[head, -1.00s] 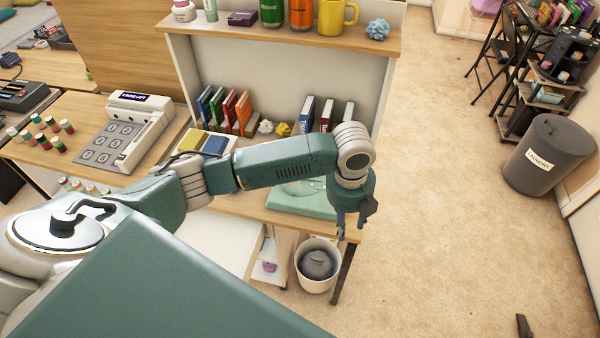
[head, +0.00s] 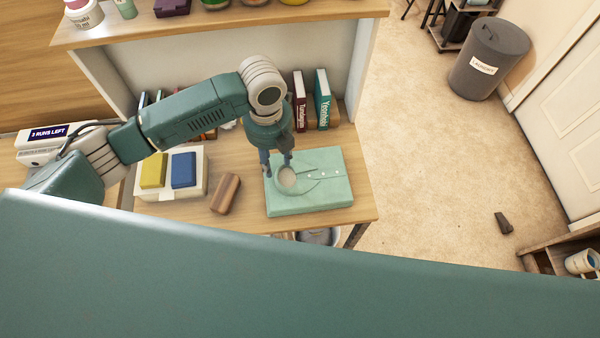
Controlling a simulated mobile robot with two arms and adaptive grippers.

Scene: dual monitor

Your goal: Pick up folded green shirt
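The folded green shirt (head: 327,192) lies flat near the right end of the wooden desk. It is a pale green slab with a round neckline and a few small light dots. My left gripper (head: 277,163) points down at the shirt's back left corner, beside the neckline. Its two fingers are apart with nothing seen between them. I cannot tell whether the fingertips touch the shirt. My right gripper is out of view.
A brown block (head: 225,193) lies just left of the shirt. Further left is a pale tray (head: 190,190) with yellow and blue pads. Books (head: 322,100) stand behind, under a shelf (head: 225,24). A laundry bin (head: 488,58) stands on the open floor at right.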

